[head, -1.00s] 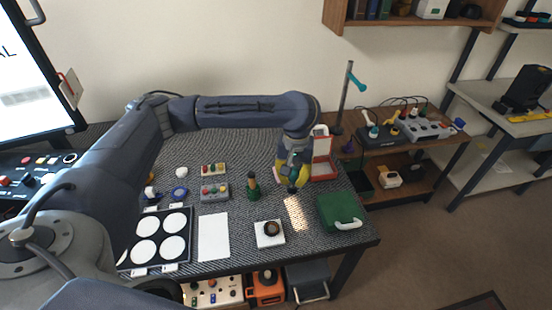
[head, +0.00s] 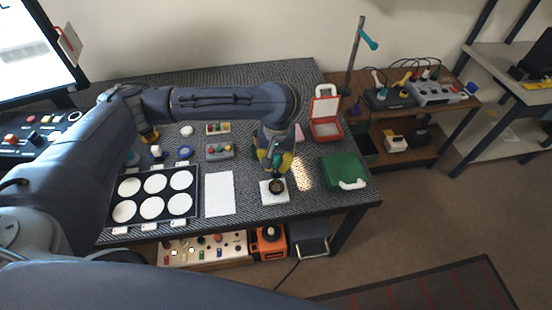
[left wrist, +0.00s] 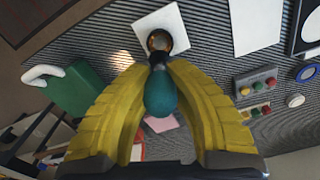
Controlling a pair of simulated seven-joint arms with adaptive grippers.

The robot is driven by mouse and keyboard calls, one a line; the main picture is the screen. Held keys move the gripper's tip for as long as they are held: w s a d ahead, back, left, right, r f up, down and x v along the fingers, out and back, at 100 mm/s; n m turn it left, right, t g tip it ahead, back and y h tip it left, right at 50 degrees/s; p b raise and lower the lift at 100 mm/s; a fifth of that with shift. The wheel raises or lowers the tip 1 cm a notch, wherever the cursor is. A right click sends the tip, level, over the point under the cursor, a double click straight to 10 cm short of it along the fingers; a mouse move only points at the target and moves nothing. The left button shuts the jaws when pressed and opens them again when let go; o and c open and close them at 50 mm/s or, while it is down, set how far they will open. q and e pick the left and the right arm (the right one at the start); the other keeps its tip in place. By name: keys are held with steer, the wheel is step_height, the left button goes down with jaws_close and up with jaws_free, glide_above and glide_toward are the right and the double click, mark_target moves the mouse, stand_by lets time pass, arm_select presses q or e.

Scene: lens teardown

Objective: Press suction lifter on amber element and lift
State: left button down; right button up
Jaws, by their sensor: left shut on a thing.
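My left gripper (head: 276,167) has its yellow fingers shut on the teal suction lifter (left wrist: 160,95), whose rounded bulb sits between them in the left wrist view. In the left wrist view the amber element (left wrist: 159,40) shows inside the dark ring, just beyond the lifter's dark end. The lifter's end overlaps the ring's near edge there; I cannot tell whether it touches the amber glass. My right gripper is not in view.
A black tray with several white discs (head: 154,184) and a white sheet (head: 220,193) lie left of the block. A green case (head: 343,172) stands to its right, a red-and-white open box (head: 325,118) behind. Small button boxes (head: 219,151) are at the back left.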

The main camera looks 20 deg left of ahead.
mark_target(276, 155)
arm_select(q)
steer(key=shift+f, duration=2.75)
steer(key=shift+f, duration=0.7)
stand_by(0.4)
steer(key=shift+r, duration=5.55)
steer(key=shift+w, duration=0.1)
